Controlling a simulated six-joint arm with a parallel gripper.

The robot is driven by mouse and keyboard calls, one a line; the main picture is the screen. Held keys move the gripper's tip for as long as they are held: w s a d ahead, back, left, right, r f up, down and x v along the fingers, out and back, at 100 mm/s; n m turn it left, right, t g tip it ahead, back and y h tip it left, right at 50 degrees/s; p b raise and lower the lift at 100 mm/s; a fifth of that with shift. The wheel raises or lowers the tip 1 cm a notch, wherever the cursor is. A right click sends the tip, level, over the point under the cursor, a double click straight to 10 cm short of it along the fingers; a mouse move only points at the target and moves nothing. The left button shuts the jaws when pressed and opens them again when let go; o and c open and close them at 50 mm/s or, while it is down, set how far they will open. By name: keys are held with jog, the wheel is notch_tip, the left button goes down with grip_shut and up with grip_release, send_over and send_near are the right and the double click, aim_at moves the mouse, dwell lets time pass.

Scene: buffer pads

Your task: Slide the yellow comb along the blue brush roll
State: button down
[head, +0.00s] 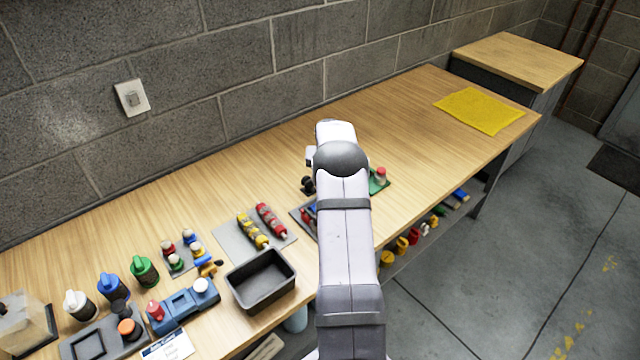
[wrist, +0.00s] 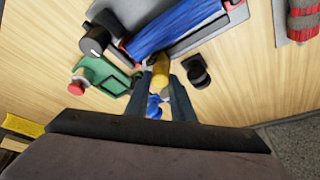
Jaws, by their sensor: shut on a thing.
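The blue brush roll (wrist: 178,28) lies in a dark frame on a grey plate at the top of the wrist view. My gripper (wrist: 164,88) points at its near edge, with its dark fingers shut on the yellow comb (wrist: 160,66). The comb's far end is close to the near edge of the roll; I cannot tell whether they touch. A small blue part (wrist: 154,106) shows between the fingers. In the head view my arm hides the gripper, the comb and most of the roll.
A green fixture with a red knob (wrist: 78,88) stands left of the gripper in the wrist view. A black knob (wrist: 197,72) stands close on its right. In the head view, a black bin (head: 261,281) and a plate with yellow and red rolls (head: 232,241) are to the left.

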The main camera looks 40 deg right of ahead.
jog(key=shift+d, duration=0.1)
jog(key=c, duration=1.5)
grip_release()
jog(key=shift+r, duration=0.2)
jog(key=shift+b+v, duration=1.2)
jog(key=shift+v, duration=2.3)
